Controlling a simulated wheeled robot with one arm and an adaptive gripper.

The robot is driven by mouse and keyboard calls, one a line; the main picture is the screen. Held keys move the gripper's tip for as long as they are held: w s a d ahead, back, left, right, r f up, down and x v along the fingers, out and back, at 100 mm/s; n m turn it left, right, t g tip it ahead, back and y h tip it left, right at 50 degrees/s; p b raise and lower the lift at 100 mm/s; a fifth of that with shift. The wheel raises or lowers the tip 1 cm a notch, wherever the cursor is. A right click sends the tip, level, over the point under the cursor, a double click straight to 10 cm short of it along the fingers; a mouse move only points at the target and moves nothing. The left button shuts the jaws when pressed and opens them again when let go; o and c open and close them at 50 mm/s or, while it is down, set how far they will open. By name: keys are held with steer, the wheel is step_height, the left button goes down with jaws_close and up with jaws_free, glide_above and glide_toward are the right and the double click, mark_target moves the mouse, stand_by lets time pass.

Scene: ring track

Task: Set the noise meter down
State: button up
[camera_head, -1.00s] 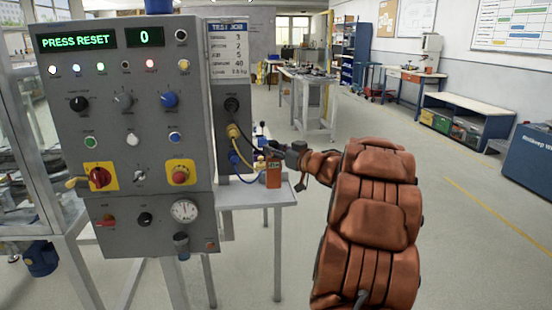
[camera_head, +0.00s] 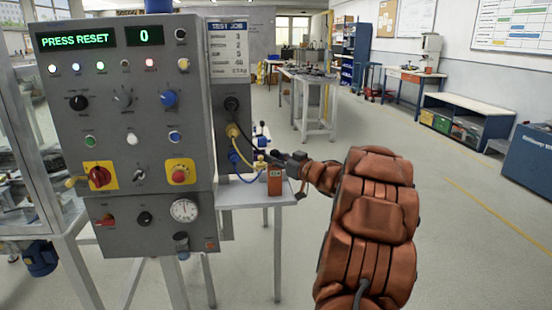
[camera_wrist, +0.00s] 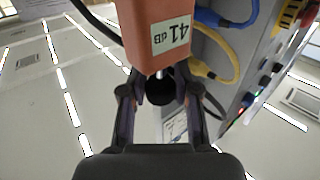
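The noise meter (camera_head: 275,182) is an orange upright box, just above or on the grey side table (camera_head: 240,197); I cannot tell whether its base touches. In the wrist view the meter (camera_wrist: 160,30) fills the top middle, its label "41 dB" upside down. A dark round part (camera_wrist: 160,90) below the meter body lies between the two fingers. My gripper (camera_head: 284,158) reaches in from the right at the meter's top. In the wrist view my gripper (camera_wrist: 160,88) appears shut on the meter, one finger on each side; the exact contact is hidden.
The grey control panel (camera_head: 125,100) stands close left of the meter, showing "PRESS RESET". Yellow and blue cables (camera_head: 238,150) hang beside the table. A workbench (camera_head: 310,90) stands farther back. The floor (camera_head: 450,220) to the right is clear.

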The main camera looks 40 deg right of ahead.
steer(key=o, duration=0.5)
steer(key=shift+c, duration=0.2)
steer(key=shift+r, duration=0.15)
steer(key=s, duration=1.2)
steer(key=shift+d, duration=0.15)
